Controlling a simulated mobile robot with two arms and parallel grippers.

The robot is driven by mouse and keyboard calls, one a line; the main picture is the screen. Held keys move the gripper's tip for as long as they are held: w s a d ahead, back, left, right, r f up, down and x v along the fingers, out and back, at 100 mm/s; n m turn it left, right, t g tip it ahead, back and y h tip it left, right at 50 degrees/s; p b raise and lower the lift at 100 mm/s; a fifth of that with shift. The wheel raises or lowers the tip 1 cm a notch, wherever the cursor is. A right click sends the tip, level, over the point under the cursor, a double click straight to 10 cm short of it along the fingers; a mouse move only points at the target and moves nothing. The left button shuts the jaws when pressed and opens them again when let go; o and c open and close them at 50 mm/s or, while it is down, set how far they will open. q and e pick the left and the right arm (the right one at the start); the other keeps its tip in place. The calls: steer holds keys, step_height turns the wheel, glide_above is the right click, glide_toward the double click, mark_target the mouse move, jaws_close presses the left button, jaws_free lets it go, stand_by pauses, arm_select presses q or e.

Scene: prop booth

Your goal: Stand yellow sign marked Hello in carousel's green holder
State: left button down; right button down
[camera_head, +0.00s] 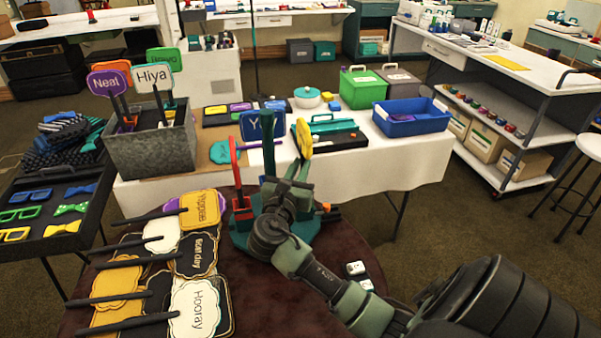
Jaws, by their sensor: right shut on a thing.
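My right gripper (294,176) reaches in from the lower right and is shut on a yellow sign (304,138), held up over the carousel. The sign is turned nearly edge-on, so its marking cannot be read. The carousel (238,238) has a teal base on the round dark table and is partly hidden by my gripper and wrist. A red holder (241,205) shows on its left side. A tall dark green upright (268,150) stands behind my gripper; whether it is the green holder cannot be told. My left gripper is not in view.
A blue sign (257,124) and a purple stick (263,144) show near the carousel. Several signs, including a white Hooray sign (200,308), lie left of it. A grey bin (155,152) holds more signs. Dice (356,268) lie at the right.

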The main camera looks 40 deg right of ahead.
steer(key=shift+f, duration=0.6)
steer(key=shift+f, duration=0.35)
steer(key=c, duration=1.4)
jaws_free()
steer(key=shift+r, duration=0.1)
steer(key=shift+r, duration=0.2)
steer(key=v, duration=1.2)
steer(key=shift+b, duration=0.35)
